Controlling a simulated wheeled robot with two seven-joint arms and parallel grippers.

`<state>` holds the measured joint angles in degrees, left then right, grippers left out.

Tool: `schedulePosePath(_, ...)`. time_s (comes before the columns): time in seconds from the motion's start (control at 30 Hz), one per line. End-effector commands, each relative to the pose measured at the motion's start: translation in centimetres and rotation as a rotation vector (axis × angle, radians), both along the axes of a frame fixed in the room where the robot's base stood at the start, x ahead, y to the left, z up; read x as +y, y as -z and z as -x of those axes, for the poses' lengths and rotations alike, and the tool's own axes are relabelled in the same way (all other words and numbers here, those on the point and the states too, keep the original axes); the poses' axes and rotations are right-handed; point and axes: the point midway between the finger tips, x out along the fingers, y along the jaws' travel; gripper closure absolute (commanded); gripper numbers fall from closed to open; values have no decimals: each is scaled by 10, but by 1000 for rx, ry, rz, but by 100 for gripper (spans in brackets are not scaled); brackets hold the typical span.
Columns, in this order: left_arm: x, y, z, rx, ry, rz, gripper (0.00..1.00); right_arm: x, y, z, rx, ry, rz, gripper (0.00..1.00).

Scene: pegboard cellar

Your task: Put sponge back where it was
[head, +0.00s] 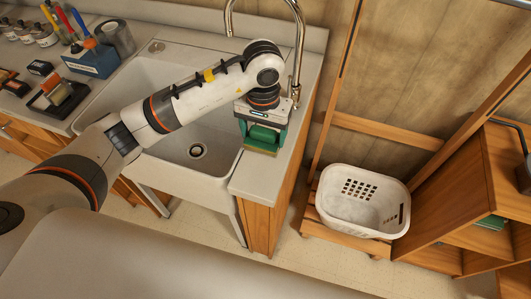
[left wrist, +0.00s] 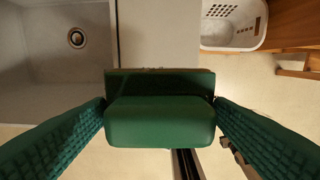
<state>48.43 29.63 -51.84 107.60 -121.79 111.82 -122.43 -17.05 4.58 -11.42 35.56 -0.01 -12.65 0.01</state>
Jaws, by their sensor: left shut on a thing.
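The sponge (left wrist: 160,122) is a green block between the two green, ribbed fingers of my left gripper (left wrist: 160,115) in the left wrist view. Both fingers press on its sides. In the head view the left gripper (head: 262,138) points down over the counter strip (head: 258,183) just right of the sink, with the sponge's yellowish-green lower edge (head: 259,152) showing under it. I cannot tell whether the sponge touches the counter. My right gripper is in neither view.
The white sink (head: 185,125) with its drain is left of the gripper, and the tap (head: 300,50) rises close behind it. A white basket (head: 358,205) stands low to the right, beside wooden shelving (head: 460,200). Tool holders (head: 92,58) and small items line the left counter.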

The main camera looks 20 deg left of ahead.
Motion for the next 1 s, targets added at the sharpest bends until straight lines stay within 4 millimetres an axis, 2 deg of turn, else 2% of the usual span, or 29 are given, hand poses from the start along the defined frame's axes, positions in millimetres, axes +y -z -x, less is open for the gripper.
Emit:
schedulePosePath(0.13,1,28,2,6,-1,1,43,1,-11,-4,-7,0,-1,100)
schedulePosePath(0.37,0,52,2,3,0,4,43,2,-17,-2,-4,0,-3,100)
schedulePosePath(0.5,0,73,2,4,-1,4,43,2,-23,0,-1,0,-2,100)
schedulePosePath(0.63,1,81,1,0,0,4,43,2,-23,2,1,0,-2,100)
schedulePosePath(0.97,1,85,0,-3,1,3,43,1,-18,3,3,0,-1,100)
schedulePosePath(1.0,1,85,0,-3,1,3,23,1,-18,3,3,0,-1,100)
